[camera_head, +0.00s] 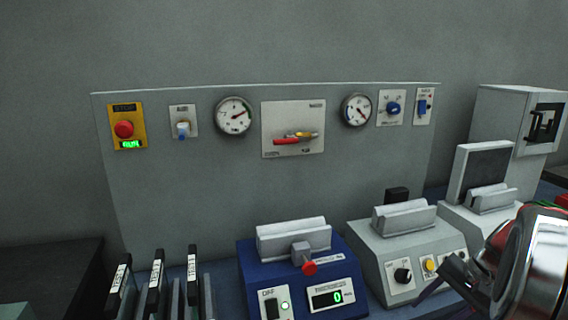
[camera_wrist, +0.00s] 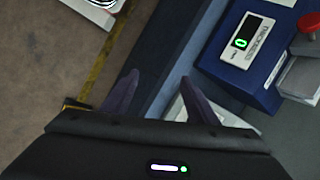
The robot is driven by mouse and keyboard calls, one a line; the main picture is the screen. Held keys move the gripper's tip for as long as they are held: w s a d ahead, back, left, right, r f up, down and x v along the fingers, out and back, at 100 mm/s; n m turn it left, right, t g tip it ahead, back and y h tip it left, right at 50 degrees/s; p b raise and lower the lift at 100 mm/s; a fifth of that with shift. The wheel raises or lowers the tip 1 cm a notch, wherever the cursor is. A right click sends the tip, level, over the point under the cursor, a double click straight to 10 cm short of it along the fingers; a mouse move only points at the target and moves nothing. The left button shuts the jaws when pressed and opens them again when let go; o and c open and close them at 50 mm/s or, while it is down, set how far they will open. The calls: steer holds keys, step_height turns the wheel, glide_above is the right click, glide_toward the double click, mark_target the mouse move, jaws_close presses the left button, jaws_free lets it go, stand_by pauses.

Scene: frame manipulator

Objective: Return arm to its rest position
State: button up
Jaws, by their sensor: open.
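My arm shows at the lower right of the head view, its rounded metal link close to the camera. My gripper (camera_head: 446,277) is in front of the light grey device. In the wrist view, the two dark fingers of my gripper (camera_wrist: 158,88) are apart, with nothing between them. Below them lie the bench's dark edge and the floor. The blue device (camera_wrist: 232,70), with a green digit on its display, is to the right of the fingers and apart from them. It also shows at the bottom middle of the head view (camera_head: 253,263).
A grey panel (camera_head: 215,190) with gauges, switches and a red-handled valve (camera_head: 293,140) stands behind the bench. The light grey device (camera_head: 370,256) is right of the blue one. Upright dark plates (camera_head: 155,280) stand at lower left. Brown floor (camera_wrist: 45,70) is open at left in the wrist view.

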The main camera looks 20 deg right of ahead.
steer(key=s+a+r+n+h, duration=0.1)
steer(key=s+a+r+n, duration=0.2)
steer(key=a, duration=0.8)
steer(key=s+a+r+n+t+h, duration=0.1)
steer(key=s+a+r+n, duration=0.2)
steer(key=a, duration=0.8)
steer(key=s+a+r+n+t+h, duration=0.1)
steer(key=s+a+r+n, duration=0.2)
steer(key=a+n, duration=0.3)
steer(key=a+r, duration=0.1)
steer(key=a, duration=0.4)
steer(key=shift+s+a+n+h, duration=0.25)
steer(key=shift+a+n+h, duration=0.05)
steer(key=shift+a, duration=0.05)
